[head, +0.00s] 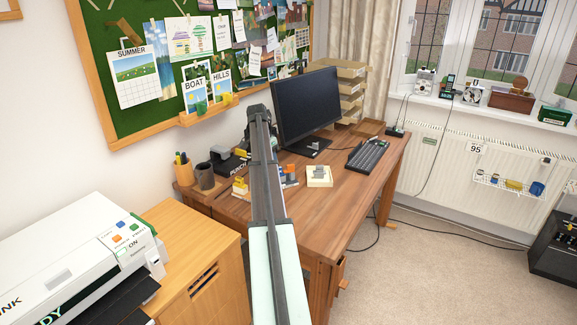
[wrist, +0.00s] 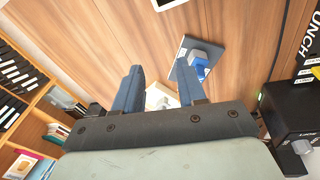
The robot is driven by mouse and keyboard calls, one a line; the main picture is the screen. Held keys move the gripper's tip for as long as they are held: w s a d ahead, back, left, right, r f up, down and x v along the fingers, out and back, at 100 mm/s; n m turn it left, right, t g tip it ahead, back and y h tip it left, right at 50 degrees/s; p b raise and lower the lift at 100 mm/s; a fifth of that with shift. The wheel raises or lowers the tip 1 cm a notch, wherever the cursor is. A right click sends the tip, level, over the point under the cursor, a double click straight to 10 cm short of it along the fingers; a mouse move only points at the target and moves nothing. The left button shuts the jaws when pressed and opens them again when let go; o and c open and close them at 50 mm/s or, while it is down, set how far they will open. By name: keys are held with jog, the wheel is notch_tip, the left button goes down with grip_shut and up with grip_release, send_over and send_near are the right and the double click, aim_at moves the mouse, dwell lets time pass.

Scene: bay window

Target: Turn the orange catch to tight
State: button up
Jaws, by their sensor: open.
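In the wrist view my gripper (wrist: 157,78) is open, with its two blue-grey fingers spread over the wooden desk. A pale cream block (wrist: 160,97) shows between the fingers, partly hidden by the gripper body. A blue catch on a grey plate (wrist: 185,72) lies just right of the right finger. The gripper's fingertips are hidden in this view.
A grey catch on a cream plate (head: 319,180) and a yellow catch (head: 240,187) stand on the desk. A black punch (wrist: 295,112) is at the wrist view's right. The monitor (head: 308,100) and keyboard (head: 367,156) stand behind. The front right desktop (head: 335,210) is clear.

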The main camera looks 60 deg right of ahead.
aim_at(290, 165)
jog(key=shift+w+d+r+m+g+h, duration=0.3)
jog(key=shift+w+d+r+m+h, duration=0.35)
jog(key=shift+d+r+m, duration=1.35)
jog(key=shift+w+d+r+m+g+h, duration=0.1)
jog(key=shift+w+d+m+g+h, duration=0.65)
jog(key=shift+d, duration=2.4)
jog(key=shift+m+t+y, duration=0.3)
jog(key=shift+m+t, duration=0.15)
jog(key=shift+t, duration=0.1)
jog(key=x, duration=1.3)
jog(key=shift+f, duration=0.1)
grip_shut()
